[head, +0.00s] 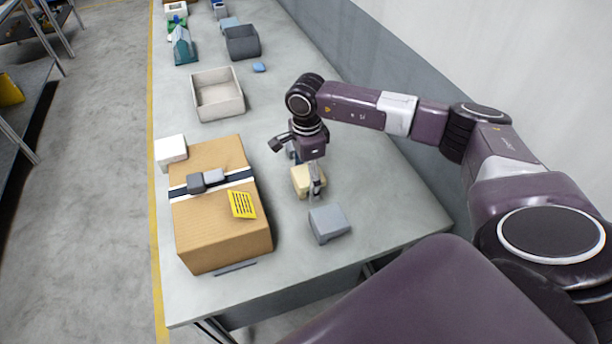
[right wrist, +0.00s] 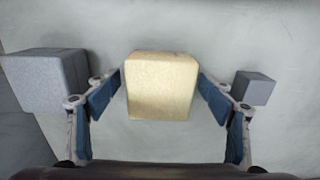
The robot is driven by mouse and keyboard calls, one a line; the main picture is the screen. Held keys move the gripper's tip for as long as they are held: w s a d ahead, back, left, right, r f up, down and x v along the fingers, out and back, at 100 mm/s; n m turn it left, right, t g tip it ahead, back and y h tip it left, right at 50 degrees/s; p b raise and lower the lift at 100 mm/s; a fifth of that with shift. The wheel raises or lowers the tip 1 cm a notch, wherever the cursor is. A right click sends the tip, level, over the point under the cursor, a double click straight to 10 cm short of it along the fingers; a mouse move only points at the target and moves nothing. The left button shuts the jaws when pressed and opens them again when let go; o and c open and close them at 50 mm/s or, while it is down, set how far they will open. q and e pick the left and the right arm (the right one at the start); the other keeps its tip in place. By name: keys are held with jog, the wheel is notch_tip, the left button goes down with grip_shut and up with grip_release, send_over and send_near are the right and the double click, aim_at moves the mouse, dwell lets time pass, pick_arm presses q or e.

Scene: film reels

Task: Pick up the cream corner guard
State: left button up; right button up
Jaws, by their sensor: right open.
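The cream corner guard (head: 301,181) is a small pale yellow block on the grey table, right of the cardboard box. In the right wrist view the cream corner guard (right wrist: 161,86) sits centred between the two blue finger pads. My right gripper (head: 313,186) is open and above the guard, partly covering it in the head view. In the right wrist view my right gripper (right wrist: 161,98) shows a gap on each side of the guard. My left gripper is not in view.
A grey block (head: 329,224) lies just nearer than the guard, and a smaller dark grey block (right wrist: 255,88) lies on its other side. A large cardboard box (head: 222,238) stands to the left. An open beige bin (head: 218,96) stands farther back.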

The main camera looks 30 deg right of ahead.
jog(key=shift+c, duration=0.2)
jog(key=c, duration=1.2)
jog(key=shift+c, duration=0.2)
